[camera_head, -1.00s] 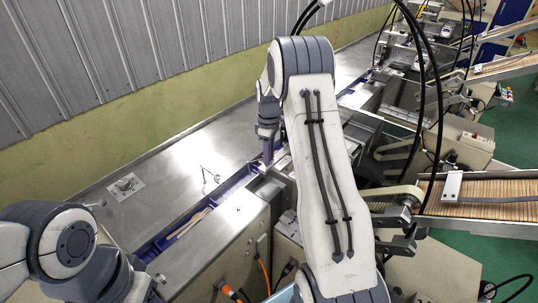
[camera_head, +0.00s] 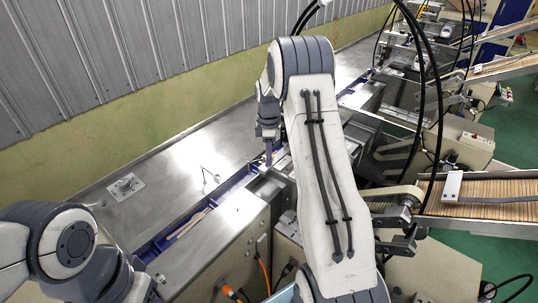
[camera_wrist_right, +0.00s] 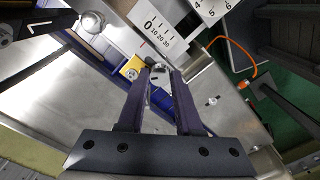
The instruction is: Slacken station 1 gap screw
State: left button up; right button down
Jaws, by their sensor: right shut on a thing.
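My right gripper (camera_head: 268,158) points down at the blue channel of the nearest station, beside the steel housing. In the right wrist view its two dark fingers (camera_wrist_right: 163,76) are shut on a small round metal screw head (camera_wrist_right: 158,73), presumably the gap screw. The fingertips cover part of it. A white scale plate (camera_wrist_right: 160,28) marked 0 to 30 lies just beyond the fingertips, and a yellow block (camera_wrist_right: 132,67) sits left of them. My left arm is at the lower left of the head view; its fingers are not visible.
Wooden sticks (camera_head: 190,222) lie in the blue channel (camera_head: 160,240). A steel housing (camera_head: 215,240) borders it. A stick conveyor (camera_head: 490,198) stands at the right. Black cables (camera_head: 432,90) hang behind my right arm. The steel table (camera_head: 150,180) at left is mostly clear.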

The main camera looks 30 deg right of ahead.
jog(key=shift+w+r, duration=0.1)
jog(key=c, duration=0.6)
grip_release()
notch_tip(320, 180, up, 10)
jog(key=b, duration=0.2)
jog(key=shift+r+b, duration=0.2)
jog(key=shift+b, duration=0.1)
